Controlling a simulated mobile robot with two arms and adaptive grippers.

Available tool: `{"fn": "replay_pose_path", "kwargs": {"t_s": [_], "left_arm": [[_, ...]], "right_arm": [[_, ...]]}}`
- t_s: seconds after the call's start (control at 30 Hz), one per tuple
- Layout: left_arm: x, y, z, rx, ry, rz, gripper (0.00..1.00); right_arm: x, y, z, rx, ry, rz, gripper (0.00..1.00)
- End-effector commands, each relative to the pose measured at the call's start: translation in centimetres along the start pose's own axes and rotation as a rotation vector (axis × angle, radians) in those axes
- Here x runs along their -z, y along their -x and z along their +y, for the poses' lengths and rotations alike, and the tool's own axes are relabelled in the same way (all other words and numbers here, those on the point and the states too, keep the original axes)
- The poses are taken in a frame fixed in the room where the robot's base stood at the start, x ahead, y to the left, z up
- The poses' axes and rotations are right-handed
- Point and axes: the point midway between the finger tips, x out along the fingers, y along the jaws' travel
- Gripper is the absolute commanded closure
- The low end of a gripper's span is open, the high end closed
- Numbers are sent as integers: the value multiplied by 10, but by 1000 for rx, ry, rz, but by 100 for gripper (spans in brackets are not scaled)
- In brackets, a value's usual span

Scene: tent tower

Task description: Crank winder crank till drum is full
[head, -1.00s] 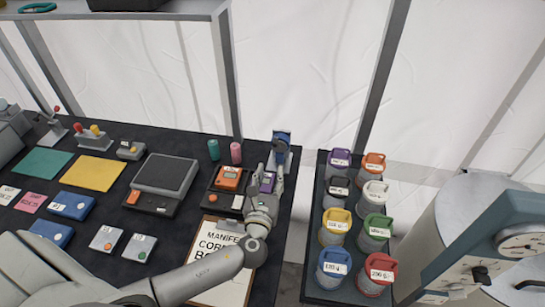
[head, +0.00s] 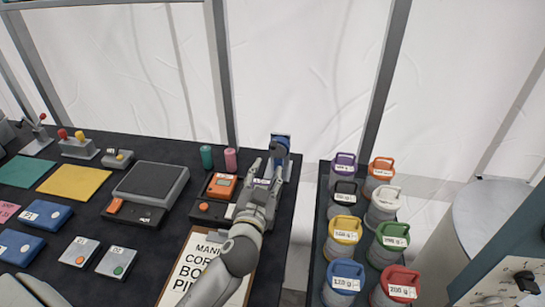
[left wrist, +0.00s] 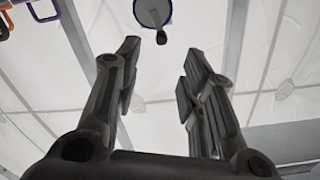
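The winder (head: 283,142) is a blue upright piece at the back right corner of the dark table, with a dark round part on its near side. In the left wrist view a blue-rimmed disc (left wrist: 153,8) shows at the top, with a short crank (left wrist: 161,36) ending in a dark knob. My left gripper (head: 266,166) is just in front of the winder. In the left wrist view its two fingers (left wrist: 160,70) are apart with nothing between them, and the crank knob appears beyond the tips. How full the drum is cannot be seen. My right gripper is not in view.
Left of my arm are an orange meter (head: 222,186), a teal cylinder (head: 207,157), a pink cylinder (head: 231,159) and a scale (head: 150,182). A clipboard (head: 190,270) lies under my arm. Right, across a gap, a rack (head: 313,262) holds several coloured-lid jars.

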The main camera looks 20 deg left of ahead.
Motion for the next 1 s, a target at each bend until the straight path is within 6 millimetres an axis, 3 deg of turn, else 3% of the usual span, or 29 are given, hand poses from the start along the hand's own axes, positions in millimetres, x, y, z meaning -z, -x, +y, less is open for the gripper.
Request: {"fn": "replay_pose_path", "kwargs": {"t_s": [0.27,0.7,1.0], "left_arm": [[2,-8,-3,1,114,8,63],[4,-80,-3,2,109,8,63],[2,-105,-3,2,109,8,63]], "right_arm": [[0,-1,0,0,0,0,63],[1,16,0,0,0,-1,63],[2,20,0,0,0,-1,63]]}}
